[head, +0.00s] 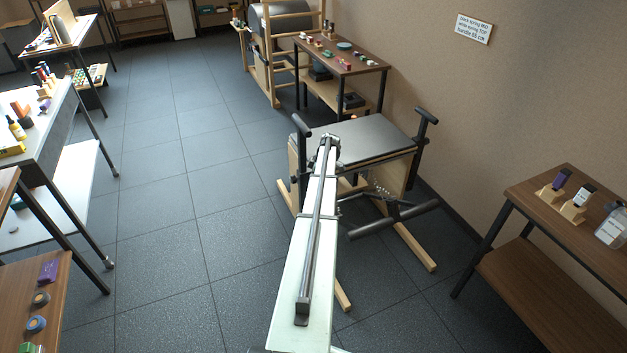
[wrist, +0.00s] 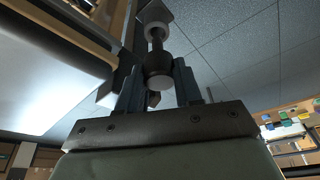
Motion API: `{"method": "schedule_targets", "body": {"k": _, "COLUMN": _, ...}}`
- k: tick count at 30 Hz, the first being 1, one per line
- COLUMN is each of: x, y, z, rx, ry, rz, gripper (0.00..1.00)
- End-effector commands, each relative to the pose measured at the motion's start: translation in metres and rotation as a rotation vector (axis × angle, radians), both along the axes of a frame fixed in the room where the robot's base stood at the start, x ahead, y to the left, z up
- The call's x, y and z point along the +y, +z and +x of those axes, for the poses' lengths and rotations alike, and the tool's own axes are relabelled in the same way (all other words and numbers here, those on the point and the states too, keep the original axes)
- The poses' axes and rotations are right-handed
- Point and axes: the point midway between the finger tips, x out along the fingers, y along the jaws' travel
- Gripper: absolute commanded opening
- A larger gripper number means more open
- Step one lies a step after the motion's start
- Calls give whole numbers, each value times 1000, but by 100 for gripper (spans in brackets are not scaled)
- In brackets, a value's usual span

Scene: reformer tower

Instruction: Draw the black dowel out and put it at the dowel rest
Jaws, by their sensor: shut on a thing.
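My gripper (wrist: 158,82) fills the lower middle of the wrist view, with its two fingers closed on either side of a black dowel (wrist: 158,66). The dowel has a thick dark head with a pale round end, and a thinner neck runs up to a white collar. I cannot tell whether the dowel is still seated in something beyond the collar. In the head view my arm reaches forward to the padded chair unit (head: 372,138), and the gripper end (head: 328,142) is at its left side. The dowel is hidden there. I cannot make out the dowel rest.
The chair has upright black handles (head: 427,116) and a dark pedal bar (head: 393,219) at its front. A wooden table (head: 570,215) with small stands is at the right. A shelf table (head: 342,58) stands behind. Open floor (head: 165,240) lies left of my arm.

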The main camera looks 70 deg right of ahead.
Motion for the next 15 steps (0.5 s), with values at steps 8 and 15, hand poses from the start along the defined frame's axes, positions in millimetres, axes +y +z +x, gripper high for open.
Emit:
{"method": "schedule_targets", "body": {"k": 8, "x": 0, "y": -3, "z": 0, "rx": 0, "ry": 0, "rz": 0, "gripper": 0}}
{"method": "schedule_targets", "body": {"k": 15, "x": 0, "y": -9, "z": 0, "rx": 0, "ry": 0, "rz": 0, "gripper": 0}}
